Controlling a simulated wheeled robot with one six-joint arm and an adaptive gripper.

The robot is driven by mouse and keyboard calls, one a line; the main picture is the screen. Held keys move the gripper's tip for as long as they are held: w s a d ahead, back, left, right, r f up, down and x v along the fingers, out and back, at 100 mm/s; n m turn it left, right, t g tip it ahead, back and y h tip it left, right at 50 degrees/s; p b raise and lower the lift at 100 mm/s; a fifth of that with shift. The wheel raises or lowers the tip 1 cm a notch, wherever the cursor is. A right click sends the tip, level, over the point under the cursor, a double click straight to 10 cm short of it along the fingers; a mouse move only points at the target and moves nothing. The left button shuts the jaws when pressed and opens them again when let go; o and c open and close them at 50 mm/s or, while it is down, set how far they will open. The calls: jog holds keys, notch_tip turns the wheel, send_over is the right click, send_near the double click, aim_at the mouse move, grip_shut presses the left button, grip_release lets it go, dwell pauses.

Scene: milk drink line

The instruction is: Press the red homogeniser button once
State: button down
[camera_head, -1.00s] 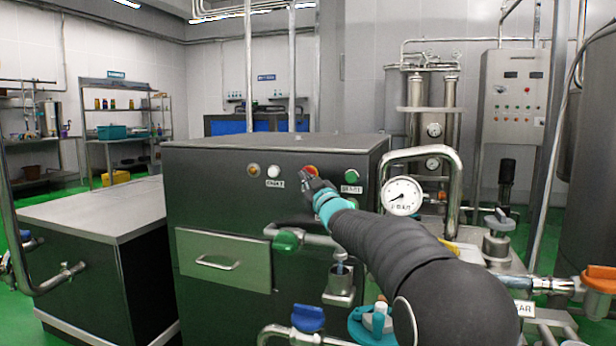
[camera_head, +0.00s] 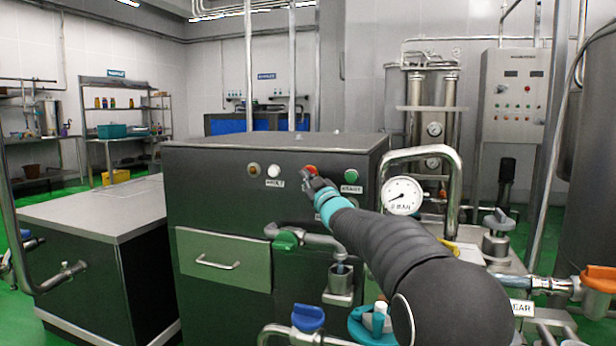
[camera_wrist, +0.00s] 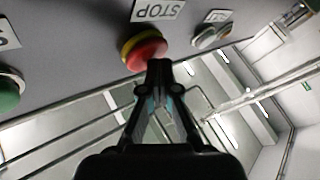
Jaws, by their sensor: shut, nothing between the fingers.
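The red button (camera_head: 310,170) sits in the row of buttons on the front panel of the dark homogeniser cabinet (camera_head: 222,200). In the wrist view the red button (camera_wrist: 147,50) is a round red mushroom head with a yellow collar, beside a label reading STOP (camera_wrist: 158,9). My gripper (camera_head: 310,182) is at the panel, partly covering the button. In the wrist view the shut fingertips (camera_wrist: 159,66) are at the edge of the red head, with nothing between them. I cannot tell whether they touch it.
A green button (camera_head: 352,176) labelled START is right of the red one. A white button (camera_head: 273,171) and an amber lamp (camera_head: 254,170) are to its left. Valves and pipes lie below.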

jog(key=shift+s+f, duration=0.1)
jog(key=shift+s+a+b, duration=0.25)
jog(key=shift+s+b, duration=0.45)
jog(key=shift+b, duration=0.1)
jog(key=s+b, duration=0.1)
jog(key=s+a+b, duration=0.1)
jog(key=s, duration=0.1)
jog(key=s+b, duration=0.1)
jog(key=b, duration=0.1)
jog(key=shift+s+a, duration=0.35)
jog(key=shift+a, duration=0.05)
jog(key=shift+d, duration=0.1)
